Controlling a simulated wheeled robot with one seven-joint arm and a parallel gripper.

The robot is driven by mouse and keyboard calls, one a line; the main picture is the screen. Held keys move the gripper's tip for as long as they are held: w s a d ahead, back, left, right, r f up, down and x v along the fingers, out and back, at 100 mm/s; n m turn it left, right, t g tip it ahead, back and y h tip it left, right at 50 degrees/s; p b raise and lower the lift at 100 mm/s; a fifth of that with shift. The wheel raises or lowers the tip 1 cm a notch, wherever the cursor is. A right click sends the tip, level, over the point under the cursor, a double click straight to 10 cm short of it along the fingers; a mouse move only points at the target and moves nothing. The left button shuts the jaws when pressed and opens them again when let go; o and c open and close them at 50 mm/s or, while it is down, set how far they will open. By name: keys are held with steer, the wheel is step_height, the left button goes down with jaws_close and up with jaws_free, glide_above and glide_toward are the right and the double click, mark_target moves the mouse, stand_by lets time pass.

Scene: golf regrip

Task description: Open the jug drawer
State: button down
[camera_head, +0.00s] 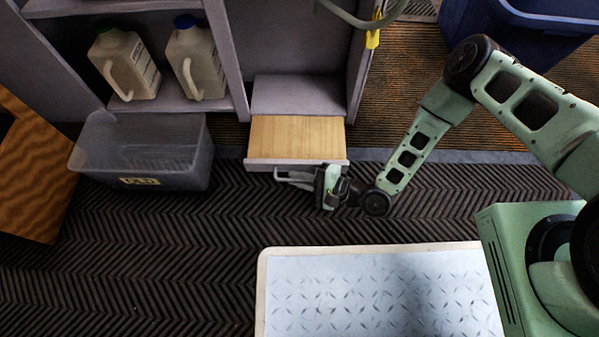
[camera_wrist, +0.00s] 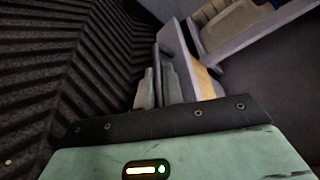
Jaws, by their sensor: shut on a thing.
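The jug drawer (camera_head: 297,137) is pulled partly out of the grey cabinet in the head view, with its pale wooden inside bare and empty. Its grey front edge (camera_head: 262,162) faces the dark mat. In the wrist view my gripper's fingers (camera_wrist: 159,88) are close together by the drawer front (camera_wrist: 203,84). Two jugs, one with a dark cap (camera_head: 124,62) and one with a blue cap (camera_head: 195,62), stand on the shelf left of the drawer.
A clear grey bin (camera_head: 143,180) with a label stands on the floor left of the drawer. A wooden piece (camera_head: 35,170) is at the far left. A pale textured mat (camera_head: 375,300) lies in front. A blue bin (camera_head: 525,25) is at the back right.

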steer(key=c, duration=1.5)
jaws_free()
steer(key=p+v, duration=0.7)
steer(key=v, duration=1)
steer(key=shift+d, duration=0.25)
